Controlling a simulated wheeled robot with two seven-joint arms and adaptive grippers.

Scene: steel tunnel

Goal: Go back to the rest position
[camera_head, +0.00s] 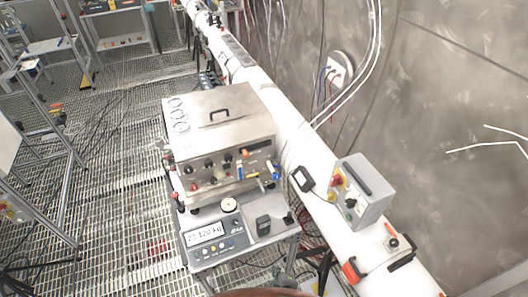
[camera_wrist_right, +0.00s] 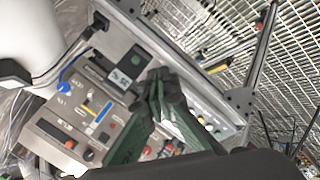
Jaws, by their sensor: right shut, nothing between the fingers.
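My right gripper (camera_wrist_right: 160,82) shows in the right wrist view, its two dark green fingers brought together at the tips with nothing between them. Behind the fingertips are the platform of a bench scale and a small dark device (camera_wrist_right: 125,72). The knobbed front panel of a steel box (camera_wrist_right: 72,132) is at the lower left of that view. In the head view this steel box (camera_head: 222,112) has a handle on top and stands behind the scale (camera_head: 222,236). My left gripper is not in the head view.
A white pipe (camera_head: 262,88) runs along the wall on the right. A grey box (camera_head: 362,190) with a red knob sits on it, and an orange-ended tool (camera_head: 352,270) lies nearer. Metal frames stand on the grating floor at left. The grating between is mostly open, with cables.

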